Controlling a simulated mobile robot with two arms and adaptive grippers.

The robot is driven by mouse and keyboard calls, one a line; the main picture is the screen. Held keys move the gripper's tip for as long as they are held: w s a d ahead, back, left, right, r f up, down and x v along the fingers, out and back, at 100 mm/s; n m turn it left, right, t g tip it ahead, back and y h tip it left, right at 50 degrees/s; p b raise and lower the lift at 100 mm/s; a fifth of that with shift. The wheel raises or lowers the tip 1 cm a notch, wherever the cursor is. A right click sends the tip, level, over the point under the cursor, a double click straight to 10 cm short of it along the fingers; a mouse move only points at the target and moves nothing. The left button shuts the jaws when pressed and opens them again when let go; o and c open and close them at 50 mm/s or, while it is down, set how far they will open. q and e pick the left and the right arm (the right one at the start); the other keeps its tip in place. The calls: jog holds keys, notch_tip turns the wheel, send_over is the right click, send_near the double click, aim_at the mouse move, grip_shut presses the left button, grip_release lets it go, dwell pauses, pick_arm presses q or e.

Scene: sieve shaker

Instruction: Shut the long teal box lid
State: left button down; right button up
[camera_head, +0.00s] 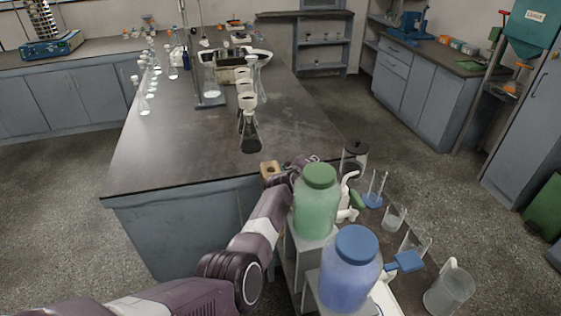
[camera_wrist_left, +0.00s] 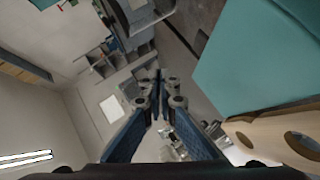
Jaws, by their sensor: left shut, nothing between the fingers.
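In the left wrist view a broad teal panel (camera_wrist_left: 262,55) fills the upper right, close to the camera. It may be the long teal box lid, but I cannot tell its angle or whether it is shut. My left gripper (camera_wrist_left: 158,76) is shut and empty, to the left of the teal panel, with a gap between them in the picture. In the head view my left gripper (camera_head: 308,162) is small and partly hidden behind the green-lidded jar. I cannot make out the long teal box there. My right gripper is in neither view.
A green-lidded jar (camera_head: 316,205) and a blue-lidded jar (camera_head: 348,270) stand beside my left arm. A wooden piece with holes (camera_wrist_left: 285,138) is below the teal panel. The dark bench (camera_head: 190,150) has glassware; its front left is clear.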

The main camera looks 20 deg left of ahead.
pick_arm(q)
jog(key=shift+a, duration=0.1)
jog(key=shift+s+a+f, duration=0.3)
jog(key=shift+s+a, duration=0.15)
jog(key=shift+a, duration=0.1)
jog(key=shift+s+r, duration=0.1)
